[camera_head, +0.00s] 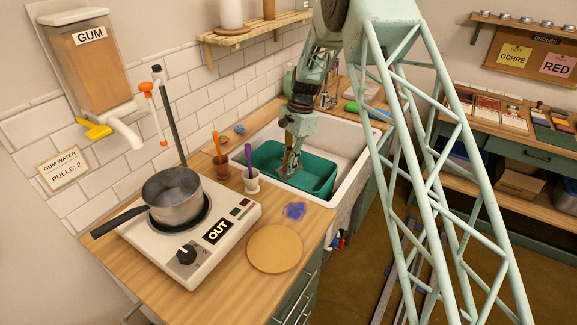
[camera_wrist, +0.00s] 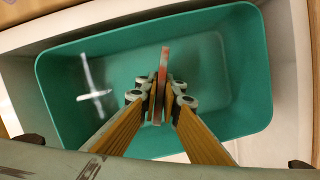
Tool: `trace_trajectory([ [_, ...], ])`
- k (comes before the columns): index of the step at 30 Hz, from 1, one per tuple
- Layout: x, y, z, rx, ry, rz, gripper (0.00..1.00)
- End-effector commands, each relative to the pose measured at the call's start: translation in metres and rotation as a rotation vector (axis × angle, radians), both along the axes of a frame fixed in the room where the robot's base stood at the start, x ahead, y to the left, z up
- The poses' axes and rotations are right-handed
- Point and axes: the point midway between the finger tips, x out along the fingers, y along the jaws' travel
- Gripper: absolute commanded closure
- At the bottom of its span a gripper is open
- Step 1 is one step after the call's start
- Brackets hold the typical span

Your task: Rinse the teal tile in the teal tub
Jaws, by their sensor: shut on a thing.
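The teal tub (camera_head: 265,156) sits in the white sink, and it fills most of the wrist view (camera_wrist: 235,60). My gripper (camera_head: 290,168) points down into the tub. In the wrist view my gripper (camera_wrist: 160,103) is shut on a thin tile (camera_wrist: 164,60), seen edge-on between the fingertips. The visible edge looks reddish-pink; its faces are mostly hidden, so I cannot make out teal on it. A pale cross-shaped reflection shows on the left inside the tub, as on water. I cannot tell whether the tile touches the water.
The white sink rim (camera_head: 334,186) surrounds the tub. On the counter stand a hotplate (camera_head: 230,235) with a pot (camera_head: 172,194), a brown cup (camera_head: 221,167), a white cup (camera_head: 250,180) and a round board (camera_head: 275,249). A blue-violet smear (camera_head: 295,210) lies near the sink.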

Motion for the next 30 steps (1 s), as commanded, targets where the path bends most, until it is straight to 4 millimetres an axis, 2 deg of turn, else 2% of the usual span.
trace_trajectory([
  [9, 0.0, 0.0, -0.0122, 0.0, 0.0, 0.0, 1.0],
  [30, 0.0, 0.0, -0.0134, 0.0, 0.0, 0.0, 1.0],
])
